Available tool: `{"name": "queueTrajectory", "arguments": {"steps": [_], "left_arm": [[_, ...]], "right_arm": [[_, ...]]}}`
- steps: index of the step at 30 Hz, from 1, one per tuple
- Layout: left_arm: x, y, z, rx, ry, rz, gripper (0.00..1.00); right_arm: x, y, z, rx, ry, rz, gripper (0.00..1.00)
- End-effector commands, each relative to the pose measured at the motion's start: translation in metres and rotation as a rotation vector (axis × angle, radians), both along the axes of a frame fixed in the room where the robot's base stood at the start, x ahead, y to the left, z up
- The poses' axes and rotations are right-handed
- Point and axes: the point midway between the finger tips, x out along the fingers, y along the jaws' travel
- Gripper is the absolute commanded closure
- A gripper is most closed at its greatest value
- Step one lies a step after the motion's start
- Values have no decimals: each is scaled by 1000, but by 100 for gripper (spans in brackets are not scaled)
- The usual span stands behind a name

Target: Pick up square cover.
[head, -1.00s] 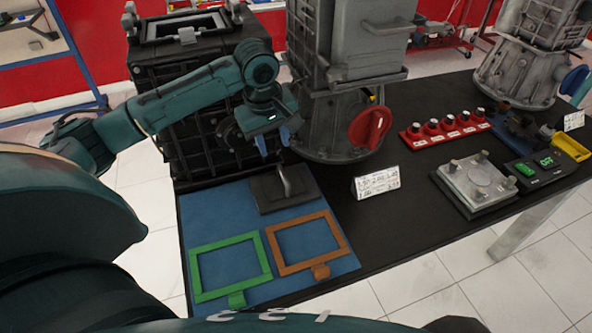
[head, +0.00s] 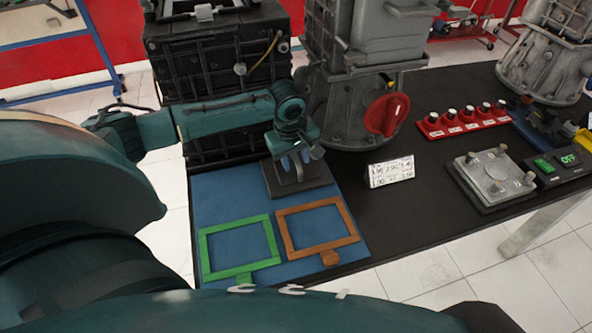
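The square cover (head: 317,186) is a dark flat plate with an upright grey handle. It lies at the back right of the blue mat (head: 222,206). My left gripper (head: 296,165) is lowered over the cover, pointing down at the handle. Its two bluish fingers stand a little apart, one on each side of the handle as far as I can see. The fingers and wrist hide most of the handle. The cover lies flat. My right gripper is not in view.
A green frame (head: 208,258) and an orange frame (head: 287,238) lie on the mat in front of the cover. A label card (head: 391,171) stands to the right. Behind are a black engine block (head: 222,90) and a grey housing with a red disc (head: 386,114).

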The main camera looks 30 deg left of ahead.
Motion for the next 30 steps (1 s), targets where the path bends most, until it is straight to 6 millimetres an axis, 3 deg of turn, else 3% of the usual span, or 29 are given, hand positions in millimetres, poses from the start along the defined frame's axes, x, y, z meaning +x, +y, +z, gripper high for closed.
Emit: {"name": "queueTrajectory", "arguments": {"steps": [9,22,30], "left_arm": [[1,0,-6,-1,-1,0,64],[1,0,-5,0,0,0,99],[1,0,-5,0,0,1,100]], "right_arm": [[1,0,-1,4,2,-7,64],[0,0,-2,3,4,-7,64],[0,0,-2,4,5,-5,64]]}}
